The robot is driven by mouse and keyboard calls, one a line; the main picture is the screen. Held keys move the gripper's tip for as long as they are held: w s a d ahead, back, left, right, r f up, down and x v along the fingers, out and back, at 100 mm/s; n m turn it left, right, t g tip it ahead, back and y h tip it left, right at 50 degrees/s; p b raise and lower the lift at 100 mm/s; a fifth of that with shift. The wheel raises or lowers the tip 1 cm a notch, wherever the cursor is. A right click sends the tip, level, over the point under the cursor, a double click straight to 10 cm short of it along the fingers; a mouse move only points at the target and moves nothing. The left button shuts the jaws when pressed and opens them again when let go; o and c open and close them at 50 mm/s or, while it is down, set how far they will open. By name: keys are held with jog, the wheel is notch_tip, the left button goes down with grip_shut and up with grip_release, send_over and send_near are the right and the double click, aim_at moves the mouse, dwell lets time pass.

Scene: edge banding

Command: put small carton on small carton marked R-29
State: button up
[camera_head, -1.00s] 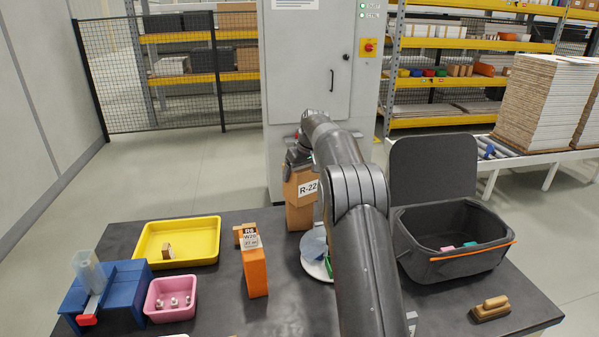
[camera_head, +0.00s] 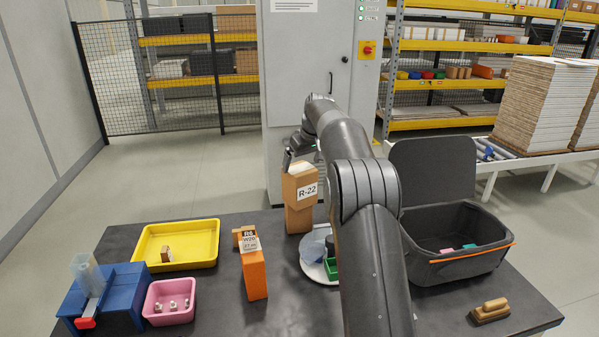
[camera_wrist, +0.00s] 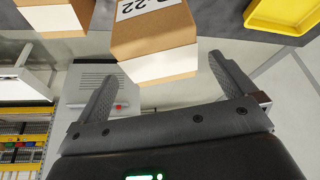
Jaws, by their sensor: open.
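A brown carton marked R-22 (camera_head: 304,188) stands upright near the back middle of the table. A brown lower part (camera_head: 299,220) shows directly under it, slightly offset like a second carton; no label is readable on it. The marking R-29 is not readable anywhere. My gripper (camera_head: 290,158) is just above and behind the R-22 carton. In the wrist view my gripper (camera_wrist: 163,68) is open, with the R-22 carton (camera_wrist: 152,40) ahead between the line of its fingers and apparently clear of them.
An orange box (camera_head: 254,272), a yellow tray (camera_head: 215,250), a pink bin (camera_head: 150,310) and a blue stand (camera_head: 125,290) are left of the carton. A round plate (camera_head: 308,262) is close in front. A dark open case (camera_head: 440,268) stands right.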

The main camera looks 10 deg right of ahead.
jog(key=v, duration=0.6)
jog(key=shift+s+r, duration=0.15)
jog(key=s+a+r+m+h, duration=0.15)
jog(key=s+r, duration=0.25)
jog(key=s, duration=0.8)
jog(key=s+a+r+m+y, duration=0.1)
jog(key=s+a+r, duration=0.15)
jog(key=s, duration=0.95)
jog(key=s+f, duration=0.4)
jog(key=s, duration=0.5)
jog(key=s+f+m+t+h, duration=0.1)
jog(key=s+f, duration=0.2)
jog(key=s, duration=0.6)
jog(key=s+a+f+m, duration=0.1)
jog(key=s+f, duration=0.3)
jog(key=s, duration=0.5)
jog(key=shift+f, duration=0.35)
